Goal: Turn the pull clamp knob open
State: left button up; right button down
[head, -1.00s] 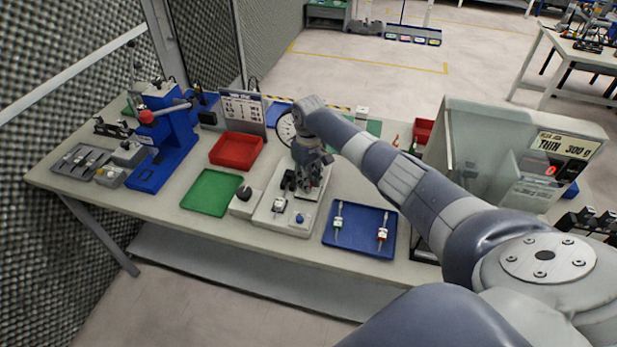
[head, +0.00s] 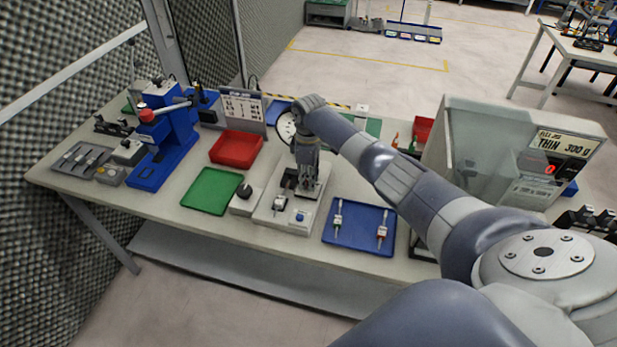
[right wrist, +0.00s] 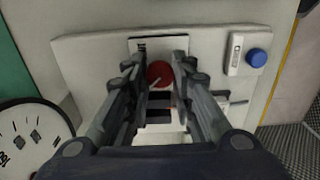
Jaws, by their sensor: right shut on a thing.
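The red pull clamp knob (right wrist: 160,74) shows in the right wrist view, with a pale line across its face. It sits on a dark plate of the light-coloured tester base (right wrist: 85,58), which also shows in the head view (head: 266,215). My right gripper (right wrist: 160,66) points down with a finger on each side of the knob and is shut on it. In the head view my right gripper (head: 304,190) is over the back right of the base and mostly hides the knob. My left gripper is not in view.
A round dial gauge (right wrist: 28,135) stands close to the gripper. A blue button (right wrist: 258,57) is on the base. A blue tray (head: 359,243) with two small tools, a green tray (head: 210,190), a red tray (head: 237,148) and a clear-walled scale (head: 490,155) stand around it.

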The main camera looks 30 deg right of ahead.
jog(key=shift+r, duration=0.15)
jog(key=c, duration=1.3)
grip_release()
jog(key=shift+c, duration=0.2)
notch_tip(320, 180, up, 12)
